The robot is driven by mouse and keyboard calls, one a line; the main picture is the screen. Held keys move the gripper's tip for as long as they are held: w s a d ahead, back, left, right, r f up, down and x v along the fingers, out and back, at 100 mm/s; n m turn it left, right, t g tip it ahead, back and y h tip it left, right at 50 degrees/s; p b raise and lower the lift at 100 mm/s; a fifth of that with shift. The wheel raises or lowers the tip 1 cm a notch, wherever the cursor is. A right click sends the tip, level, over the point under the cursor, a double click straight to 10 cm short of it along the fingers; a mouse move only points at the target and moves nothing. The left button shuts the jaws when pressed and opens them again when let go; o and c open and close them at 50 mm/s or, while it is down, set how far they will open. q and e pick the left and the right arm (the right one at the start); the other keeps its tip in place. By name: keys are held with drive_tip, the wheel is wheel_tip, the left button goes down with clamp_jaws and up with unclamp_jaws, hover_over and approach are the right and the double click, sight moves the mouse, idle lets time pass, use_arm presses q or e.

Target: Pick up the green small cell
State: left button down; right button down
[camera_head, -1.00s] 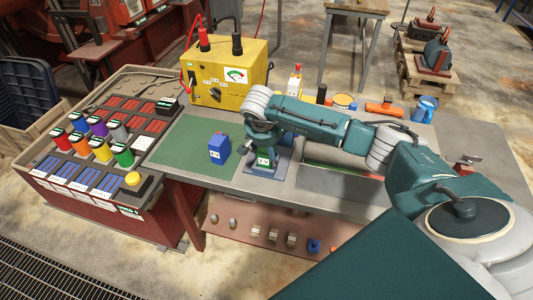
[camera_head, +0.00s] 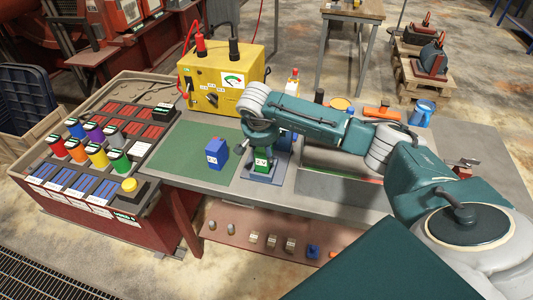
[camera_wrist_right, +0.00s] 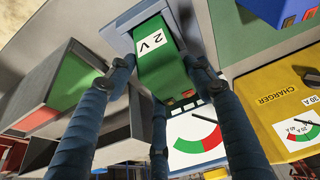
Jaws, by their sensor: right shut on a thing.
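The green small cell (camera_head: 262,162) has a white "2 V" label and is at a blue-grey plate (camera_head: 264,178) on the bench. In the right wrist view the green cell (camera_wrist_right: 158,70) sits between the dark fingers. My right gripper (camera_head: 262,142) is over the cell, and in the wrist view my right gripper (camera_wrist_right: 160,72) is shut on it. I cannot tell whether the cell touches the plate. My left gripper is not in view.
A blue cell (camera_head: 216,153) stands on the green mat (camera_head: 190,152), left of the gripper. A yellow charger (camera_head: 220,83) stands behind.

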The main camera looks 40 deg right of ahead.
wheel_tip(320, 180, up, 18)
drive_tip(key=b, duration=0.4)
drive_tip(key=shift+r, duration=0.15)
